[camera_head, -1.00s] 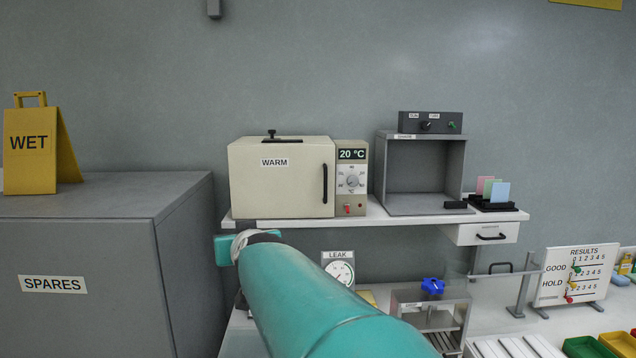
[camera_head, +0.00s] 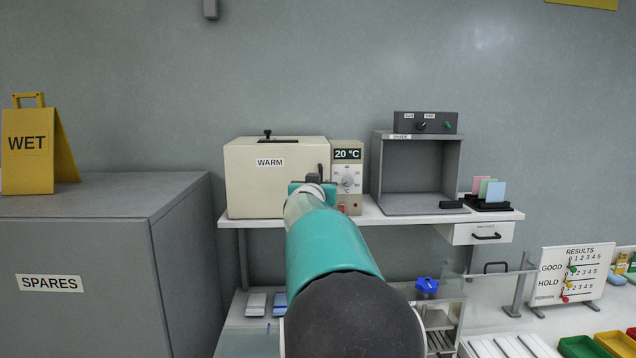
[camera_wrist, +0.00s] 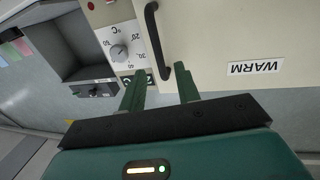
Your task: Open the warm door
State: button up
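The warm box (camera_head: 265,180) is a cream cabinet labelled WARM on the white shelf, and its door looks shut. Its door (camera_wrist: 225,35) fills the upper right of the wrist view, which is turned upside down. The black bar handle (camera_wrist: 157,42) runs along the door edge beside the control panel. My gripper (camera_wrist: 157,82) is open, with its two green fingers apart and the near end of the handle between or just beyond their tips. I cannot tell whether they touch it. In the head view my arm and gripper (camera_head: 313,190) hide most of the handle.
The control panel (camera_head: 347,178) with dial and 20 °C display is right of the door. An open grey box (camera_head: 415,205) stands further right on the shelf (camera_head: 400,219). A grey SPARES cabinet (camera_head: 85,255) with a yellow WET sign (camera_head: 28,150) stands left.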

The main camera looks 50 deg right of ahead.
jog(key=x, duration=0.4)
grip_shut()
